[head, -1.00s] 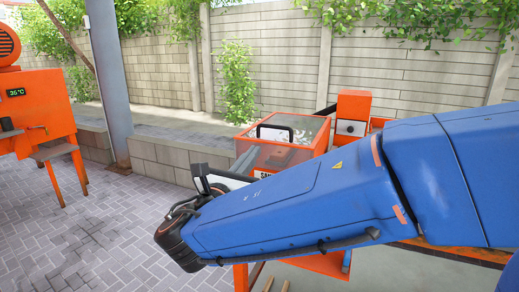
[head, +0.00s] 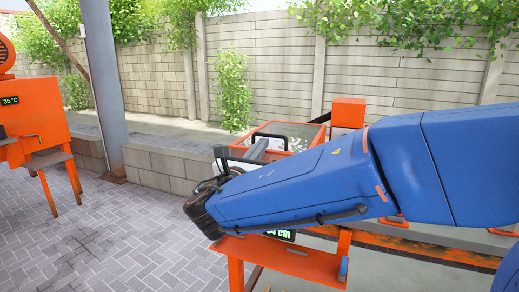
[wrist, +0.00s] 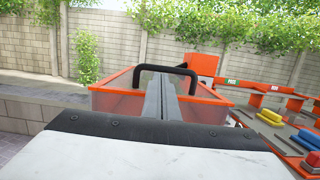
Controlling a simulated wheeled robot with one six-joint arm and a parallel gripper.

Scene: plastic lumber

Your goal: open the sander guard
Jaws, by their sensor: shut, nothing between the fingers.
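The sander guard (head: 312,131) is a clear cover with an orange frame on an orange box, and it looks closed. Its black bar handle (head: 270,137) stands up at the near side. In the wrist view the handle (wrist: 150,68) arches just ahead of my gripper (wrist: 171,80). The fingers are together, with nothing between them, and overlap the handle in the picture. I cannot tell if they touch it. In the head view my blue arm hides the lower part of the box.
An orange bench (head: 290,260) with a partly hidden green display stands below my arm. An orange machine (head: 35,130) and a grey post (head: 103,90) are at the left. Colored pieces (wrist: 272,117) lie on a table at the right. Paving at the left is clear.

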